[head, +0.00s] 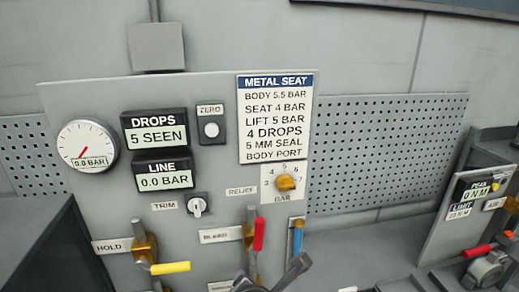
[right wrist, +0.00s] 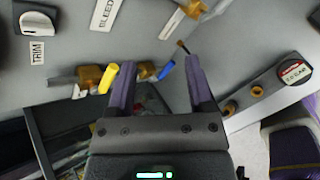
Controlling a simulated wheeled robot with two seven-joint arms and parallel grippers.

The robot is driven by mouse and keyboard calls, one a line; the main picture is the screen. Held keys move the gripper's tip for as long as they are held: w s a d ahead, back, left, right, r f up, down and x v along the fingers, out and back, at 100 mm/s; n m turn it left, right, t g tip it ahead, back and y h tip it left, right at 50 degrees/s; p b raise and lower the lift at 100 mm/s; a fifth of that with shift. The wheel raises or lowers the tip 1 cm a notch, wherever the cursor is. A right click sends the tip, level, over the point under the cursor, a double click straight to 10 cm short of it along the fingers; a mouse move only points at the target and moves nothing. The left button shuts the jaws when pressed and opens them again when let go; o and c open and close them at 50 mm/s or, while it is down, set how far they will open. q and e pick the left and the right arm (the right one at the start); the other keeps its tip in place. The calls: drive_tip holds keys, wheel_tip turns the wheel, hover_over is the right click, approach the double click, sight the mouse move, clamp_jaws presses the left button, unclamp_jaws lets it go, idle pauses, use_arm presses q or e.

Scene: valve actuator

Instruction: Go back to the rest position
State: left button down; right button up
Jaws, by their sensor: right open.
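My right gripper (right wrist: 159,62) is open in the right wrist view, its two fingers spread apart with nothing gripped between them. A yellow-handled valve (right wrist: 108,78) shows beside the left finger, and a blue handle (right wrist: 165,70) shows in the gap beyond; I cannot tell how far off they are. In the head view the dark fingers of my right gripper (head: 270,273) show at the bottom edge, below the red handle (head: 259,234) and the blue handle (head: 298,238). My left gripper is in neither view.
The grey panel (head: 225,180) carries a round gauge (head: 88,146) at 0.0 bar, a DROPS display (head: 156,132) reading 5 SEEN, and a yellow knob (head: 286,183). The yellow handle (head: 170,267) sticks out at lower left.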

drive_tip(key=s+d+f+m+g, duration=0.4)
drive_tip(key=s+d+m, duration=0.4)
drive_tip(key=s+m, duration=0.4)
drive_tip(key=s+d+f+m+g, duration=0.3)
drive_tip(key=s+d+f+m, duration=0.2)
drive_tip(key=s+d+m, duration=0.65)
drive_tip(key=w+a+f+m+g+h+b, duration=0.1)
drive_tip(key=a+f+m+b, duration=0.15)
drive_tip(key=f+b, duration=2.25)
drive_tip(key=s+f+b, duration=0.2)
drive_tip(key=s+f, duration=0.3)
drive_tip(key=f, duration=0.7)
drive_tip(key=s+d+f+g+b, duration=0.1)
drive_tip(key=s+f+b, duration=0.2)
drive_tip(key=f, duration=0.9)
drive_tip(key=s+d+f+b, duration=0.1)
drive_tip(key=s+f, duration=0.5)
drive_tip(key=f, duration=0.6)
drive_tip(key=shift+s+d+f+n+g+b, duration=0.2)
drive_tip(key=shift+s+f+n+g+b, duration=0.15)
drive_tip(key=shift+b, duration=0.55)
